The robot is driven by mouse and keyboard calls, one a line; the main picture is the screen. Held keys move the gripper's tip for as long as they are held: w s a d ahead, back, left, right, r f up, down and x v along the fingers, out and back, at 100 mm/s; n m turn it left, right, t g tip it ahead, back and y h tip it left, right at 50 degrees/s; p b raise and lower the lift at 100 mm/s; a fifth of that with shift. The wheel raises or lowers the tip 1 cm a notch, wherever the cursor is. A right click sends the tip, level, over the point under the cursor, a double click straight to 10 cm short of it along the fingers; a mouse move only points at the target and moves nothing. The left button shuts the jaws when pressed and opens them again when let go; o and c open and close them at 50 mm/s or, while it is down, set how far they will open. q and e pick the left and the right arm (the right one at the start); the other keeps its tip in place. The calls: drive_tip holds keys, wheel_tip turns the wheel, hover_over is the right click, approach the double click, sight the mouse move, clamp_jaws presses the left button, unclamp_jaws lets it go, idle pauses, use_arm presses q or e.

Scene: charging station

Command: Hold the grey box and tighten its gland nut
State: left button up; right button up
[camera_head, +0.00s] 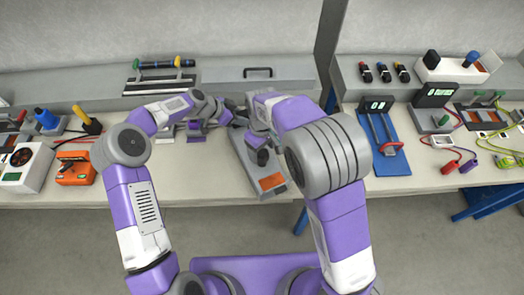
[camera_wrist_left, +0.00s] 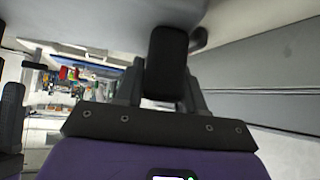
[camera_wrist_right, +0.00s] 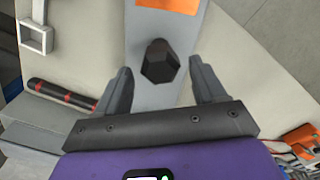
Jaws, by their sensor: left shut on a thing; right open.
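The grey box (camera_head: 240,150) lies long and slanted on the bench, with an orange patch (camera_head: 271,182) at its near end. A black hexagonal gland nut (camera_wrist_right: 160,64) stands up from its grey face; it also shows in the head view (camera_head: 262,157). My right gripper (camera_wrist_right: 162,72) is open, its fingers on either side of the nut with gaps showing. My left gripper (camera_wrist_left: 166,72) is shut on a black block (camera_wrist_left: 167,45) near the box's far end. My arms partly hide this in the head view, so I cannot tell how the block joins the box.
A red and black tool (camera_wrist_right: 62,95) lies left of the box in the right wrist view. A blue stand (camera_head: 383,150) with a red handle is to the right. An orange device (camera_head: 76,168) and a blue-topped part (camera_head: 46,118) are at left. Bare bench lies right of the box.

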drive_tip(key=shift+f, duration=0.95)
drive_tip(key=shift+c, duration=0.2)
drive_tip(key=c, duration=1)
drive_tip(key=shift+c, duration=0.2)
drive_tip(key=m, duration=0.3)
drive_tip(key=shift+f+m, duration=0.1)
drive_tip(key=shift+m, duration=0.2)
drive_tip(key=m, duration=0.3)
drive_tip(key=shift+m, duration=0.3)
drive_tip(key=m, duration=0.6)
drive_tip(key=shift+s, duration=0.1)
drive_tip(key=shift+m, duration=0.4)
